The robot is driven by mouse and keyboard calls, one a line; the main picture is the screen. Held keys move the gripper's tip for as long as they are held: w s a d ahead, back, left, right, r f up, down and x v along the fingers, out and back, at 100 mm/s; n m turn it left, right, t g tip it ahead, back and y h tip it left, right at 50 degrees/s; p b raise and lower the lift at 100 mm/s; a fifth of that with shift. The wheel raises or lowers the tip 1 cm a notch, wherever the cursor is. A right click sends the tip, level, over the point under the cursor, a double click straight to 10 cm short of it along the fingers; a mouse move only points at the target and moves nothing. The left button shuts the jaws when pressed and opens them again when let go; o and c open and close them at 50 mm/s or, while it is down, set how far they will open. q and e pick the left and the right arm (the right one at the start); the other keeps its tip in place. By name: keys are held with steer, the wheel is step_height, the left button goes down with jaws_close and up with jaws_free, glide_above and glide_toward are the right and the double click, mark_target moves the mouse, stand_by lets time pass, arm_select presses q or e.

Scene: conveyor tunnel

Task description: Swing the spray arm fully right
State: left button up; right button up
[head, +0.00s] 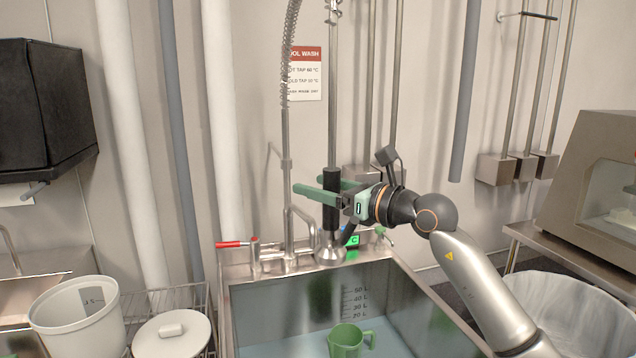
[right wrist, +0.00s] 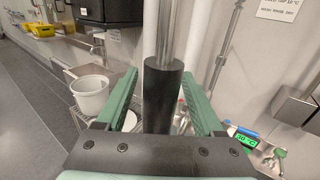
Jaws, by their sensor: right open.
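The spray arm hangs over the sink, with a coiled spring hose (head: 286,75), a steel pipe and a black grip (head: 331,213) above a steel spray head (head: 330,254). My right gripper (head: 306,181) reaches in from the right, with its two green fingers open on either side of the black grip. In the right wrist view the black grip (right wrist: 162,98) stands upright between the fingers, with a gap on both sides. My left gripper is not in view.
The steel sink (head: 400,300) holds water and a green jug (head: 347,341). A red-handled tap (head: 232,244) is left of the spray head. A white bucket (head: 78,318) and a lidded white tub (head: 172,336) stand at the left. A steel cabinet (head: 600,150) stands at the right.

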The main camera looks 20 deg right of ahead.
steer(key=shift+w, duration=0.15)
jaws_close()
stand_by(0.5)
stand_by(0.9)
